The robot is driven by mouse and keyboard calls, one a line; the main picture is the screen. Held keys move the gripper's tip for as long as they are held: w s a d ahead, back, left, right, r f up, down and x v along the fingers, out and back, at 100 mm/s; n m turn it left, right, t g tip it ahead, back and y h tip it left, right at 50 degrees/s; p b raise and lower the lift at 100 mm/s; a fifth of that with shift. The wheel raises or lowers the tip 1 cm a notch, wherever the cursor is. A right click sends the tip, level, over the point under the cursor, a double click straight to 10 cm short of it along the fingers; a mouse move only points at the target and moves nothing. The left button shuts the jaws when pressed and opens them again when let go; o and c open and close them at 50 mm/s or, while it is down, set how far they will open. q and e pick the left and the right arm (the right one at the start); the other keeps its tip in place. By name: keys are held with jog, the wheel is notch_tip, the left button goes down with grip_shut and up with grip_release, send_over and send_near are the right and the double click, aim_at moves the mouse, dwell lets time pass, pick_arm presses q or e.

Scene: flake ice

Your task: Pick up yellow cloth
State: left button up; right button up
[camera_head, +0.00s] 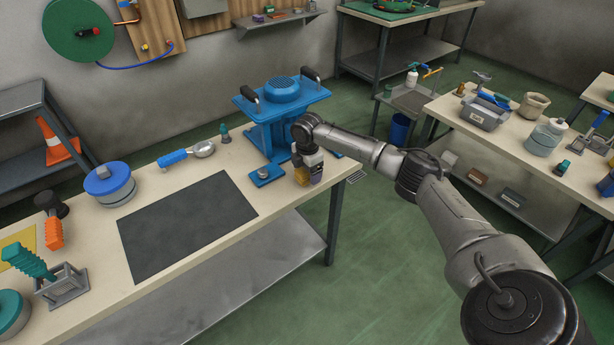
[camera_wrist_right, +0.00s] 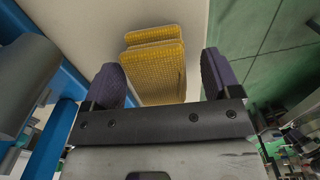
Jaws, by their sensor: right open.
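The yellow cloth (camera_wrist_right: 152,65) looks folded into a thick, textured pad in the right wrist view. It lies on the pale worktop near the table edge, ahead of and between the fingers of my right gripper (camera_wrist_right: 162,78). The fingers are apart, with a gap visible on each side of the cloth. In the head view my right gripper (camera_head: 310,177) points down at the table's right corner, and a small part of the yellow cloth (camera_head: 301,176) shows beside it. The gripper hides the rest. My left gripper is not in view.
A dark mat (camera_head: 187,222) lies left. A yellow sheet (camera_head: 22,240) lies at the far left. The table's edge drops off just right of the cloth.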

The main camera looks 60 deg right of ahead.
jog(key=shift+f, duration=0.7)
jog(key=c, duration=1)
jog(key=shift+r, duration=0.1)
jog(key=shift+r, duration=0.55)
jog(key=r, duration=0.1)
jog(key=r+p, duration=0.1)
jog(key=r, duration=0.1)
jog(key=shift+s+d+r, duration=0.15)
jog(key=shift+s+r, duration=0.05)
jog(key=shift+r, duration=0.05)
jog(key=s+d+r, duration=0.1)
jog(key=s+r, duration=0.1)
jog(key=s, duration=0.1)
jog(key=s+d+r+p, duration=0.1)
jog(key=s+d+r, duration=0.1)
jog(key=s, duration=0.1)
jog(key=s+d+r+p, duration=0.1)
jog(key=s+r, duration=0.1)
jog(key=s, duration=0.2)
jog(key=shift+s+d+r, duration=0.1)
jog(key=shift+d+r, duration=0.05)
